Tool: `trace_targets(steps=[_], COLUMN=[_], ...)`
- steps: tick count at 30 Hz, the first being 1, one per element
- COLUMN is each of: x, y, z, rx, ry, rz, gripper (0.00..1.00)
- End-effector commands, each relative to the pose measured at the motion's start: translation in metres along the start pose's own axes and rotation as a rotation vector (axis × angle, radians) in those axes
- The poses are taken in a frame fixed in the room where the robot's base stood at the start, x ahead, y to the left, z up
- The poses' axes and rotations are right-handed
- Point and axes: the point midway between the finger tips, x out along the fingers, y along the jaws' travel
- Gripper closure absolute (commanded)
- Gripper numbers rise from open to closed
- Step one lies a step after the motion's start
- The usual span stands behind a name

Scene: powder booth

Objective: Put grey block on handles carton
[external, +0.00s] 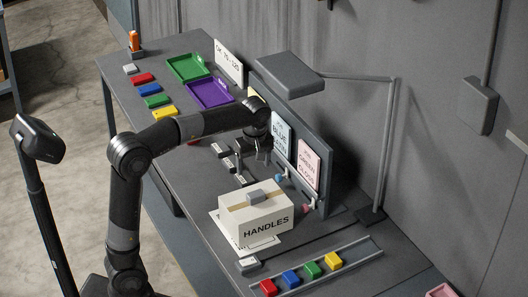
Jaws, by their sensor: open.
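The handles carton (254,222) is a white box with a tan tape strip and the word HANDLES on its front. It stands on the bench in the lower middle of the external view.
Red, blue, green and yellow blocks lie in a rail (312,272) at the front right. A pale grey block (248,265) sits before the carton. Green (188,67) and purple (210,92) trays are at the back. A lamp (290,71) overhangs the upright board.

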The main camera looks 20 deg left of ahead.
Motion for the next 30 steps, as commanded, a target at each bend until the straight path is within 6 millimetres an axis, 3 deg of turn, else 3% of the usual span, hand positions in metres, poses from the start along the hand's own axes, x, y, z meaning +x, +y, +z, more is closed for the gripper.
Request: trace_targets(steps=[6,12,21,25,30], x=[-0.003,0.005,0.036,0.052,0.064], y=[-0.075,-0.157,-0.265,-0.295,-0.312], z=[-0.055,-0.084,-0.086,-0.080,-0.075], rx=[0.136,0.313,0.567,0.653,0.715], ry=[-0.017,0.034,0.220,0.295,0.350], rz=[0.095,0.192,0.254,0.240,0.220], gripper=[0.28,0.28,0.28,0.28,0.28])
